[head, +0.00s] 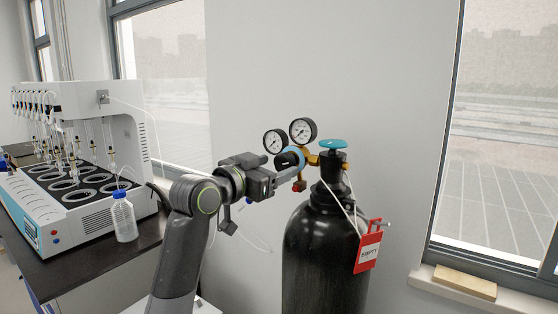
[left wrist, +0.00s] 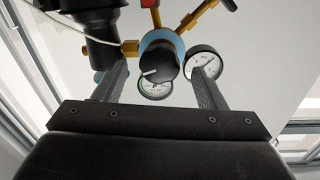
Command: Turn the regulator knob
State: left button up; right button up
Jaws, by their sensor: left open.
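The regulator knob (left wrist: 161,62) is black with a white mark and sits on a blue regulator body (left wrist: 158,37) in the left wrist view. In the head view the knob (head: 288,158) is partly hidden by my gripper. My left gripper (head: 296,170) is open at the regulator. In the left wrist view its fingers (left wrist: 157,80) stand on either side of the knob, with visible gaps. A black gas cylinder (head: 325,255) stands upright below, with a teal valve handwheel (head: 333,144) on top. My right gripper is not in view.
Two pressure gauges (head: 303,131) rise above the knob. A red EMPTY tag (head: 368,247) hangs on the cylinder. At left, a multi-position distiller (head: 105,98) and a blue-capped bottle (head: 124,218) stand on a dark bench (head: 75,272). A window sill (head: 428,278) is at right.

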pick_arm(q)
jog(key=shift+x, duration=1.2)
jog(key=c, duration=1)
